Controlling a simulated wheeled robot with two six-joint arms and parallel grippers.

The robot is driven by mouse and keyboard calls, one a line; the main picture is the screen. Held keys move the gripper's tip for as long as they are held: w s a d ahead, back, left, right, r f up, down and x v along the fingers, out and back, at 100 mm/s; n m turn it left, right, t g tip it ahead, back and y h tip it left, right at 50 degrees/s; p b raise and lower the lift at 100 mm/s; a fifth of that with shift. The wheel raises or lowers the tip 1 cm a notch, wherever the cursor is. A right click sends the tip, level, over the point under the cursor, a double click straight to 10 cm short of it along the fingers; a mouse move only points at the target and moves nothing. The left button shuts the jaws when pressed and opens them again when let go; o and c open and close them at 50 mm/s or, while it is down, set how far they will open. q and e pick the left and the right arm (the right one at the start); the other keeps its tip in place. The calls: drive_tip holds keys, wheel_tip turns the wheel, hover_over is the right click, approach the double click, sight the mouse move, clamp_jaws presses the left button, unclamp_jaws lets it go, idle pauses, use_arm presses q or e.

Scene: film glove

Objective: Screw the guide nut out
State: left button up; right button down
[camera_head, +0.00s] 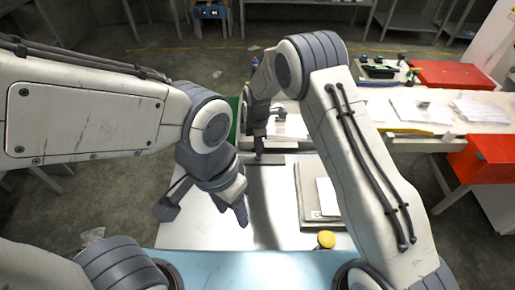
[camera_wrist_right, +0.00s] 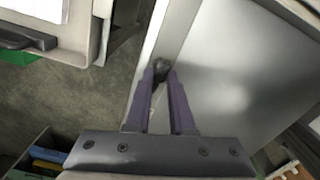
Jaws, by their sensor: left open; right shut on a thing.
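The guide nut (camera_wrist_right: 161,68) appears as a small dark rounded piece in the right wrist view, at the edge of a pale metal surface. My right gripper (camera_wrist_right: 161,76) is shut on it, with its two purple-grey fingers meeting around it. In the head view my right gripper (camera_head: 259,154) points down at the far part of the metal table, and the nut is too small to make out there. My left gripper (camera_head: 240,212) is open and empty, above the nearer left part of the table, apart from the nut.
The metal table (camera_head: 205,235) is mostly bare. A grey flat tray (camera_head: 308,200) lies at its right, with a yellow round knob (camera_head: 326,239) in front. A side bench with papers (camera_head: 425,108) and red boxes (camera_head: 455,74) stands at the right.

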drive_tip(key=n, duration=0.5)
drive_tip(key=shift+n, duration=0.4)
idle(0.4)
drive_tip(key=c, duration=0.8)
unclamp_jaws()
drive_tip(key=shift+o, duration=0.2)
drive_tip(key=shift+b, duration=0.3)
wheel_tip(320, 180, up, 10)
drive_tip(key=b, duration=0.1)
drive_tip(key=shift+r, duration=0.2)
